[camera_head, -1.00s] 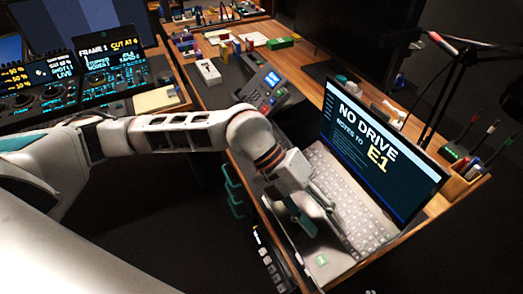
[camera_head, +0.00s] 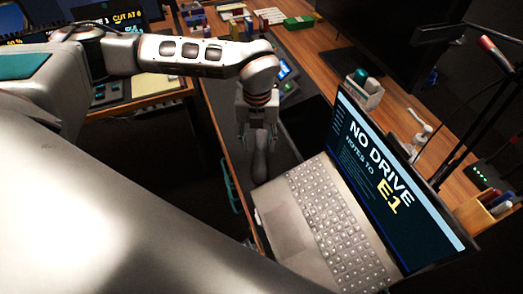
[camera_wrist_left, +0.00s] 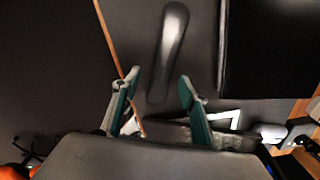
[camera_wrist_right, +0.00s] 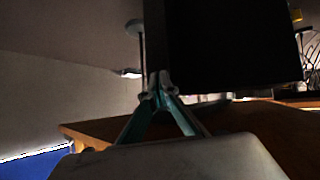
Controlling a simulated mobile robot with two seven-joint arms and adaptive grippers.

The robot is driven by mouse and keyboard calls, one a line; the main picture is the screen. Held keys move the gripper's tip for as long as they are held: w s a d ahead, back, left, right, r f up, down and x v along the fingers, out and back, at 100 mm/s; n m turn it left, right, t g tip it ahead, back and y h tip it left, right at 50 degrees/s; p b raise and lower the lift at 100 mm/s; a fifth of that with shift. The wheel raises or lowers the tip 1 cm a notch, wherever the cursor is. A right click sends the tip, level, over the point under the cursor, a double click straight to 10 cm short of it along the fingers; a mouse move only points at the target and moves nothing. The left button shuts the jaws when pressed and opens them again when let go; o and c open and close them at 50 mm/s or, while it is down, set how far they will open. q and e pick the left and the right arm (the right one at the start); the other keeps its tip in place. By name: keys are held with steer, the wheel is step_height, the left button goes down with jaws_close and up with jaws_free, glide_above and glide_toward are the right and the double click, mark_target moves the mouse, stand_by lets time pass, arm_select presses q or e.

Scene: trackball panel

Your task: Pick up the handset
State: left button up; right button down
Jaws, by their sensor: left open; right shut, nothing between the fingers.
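The handset (camera_wrist_left: 168,48) is a dark, slightly curved bar with a pale sheen, lying on a dark surface in the left wrist view. In the head view it appears as a grey elongated shape (camera_head: 261,164) just below my left gripper (camera_head: 258,136). In the left wrist view my left gripper (camera_wrist_left: 160,83) is open, a teal finger on each side of the line of the handset's near end. I cannot tell whether the fingers are above it or level with it. My right gripper (camera_wrist_right: 158,86) is shut and empty, seen only in the right wrist view.
An open laptop (camera_head: 285,219) stands right of the handset. A desk phone base with a lit blue screen (camera_head: 283,70) is behind my left arm. A dark panel (camera_wrist_right: 230,45) stands close in front of my right gripper, above a wooden edge (camera_wrist_right: 105,130).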

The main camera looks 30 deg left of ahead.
mark_target(261, 151)
arm_select(q)
steer(key=f, duration=0.3)
steer(key=shift+w+d+f, duration=0.15)
steer(key=shift+w+f, duration=0.25)
steer(key=shift+f, duration=0.6)
steer(key=shift+w, duration=0.1)
arm_select(e)
steer(key=shift+w+r, duration=0.4)
steer(key=shift+w, duration=0.15)
arm_select(q)
steer(key=shift+c, duration=0.4)
jaws_close()
arm_select(e)
steer(key=shift+s+f, duration=0.1)
steer(key=shift+f, duration=0.1)
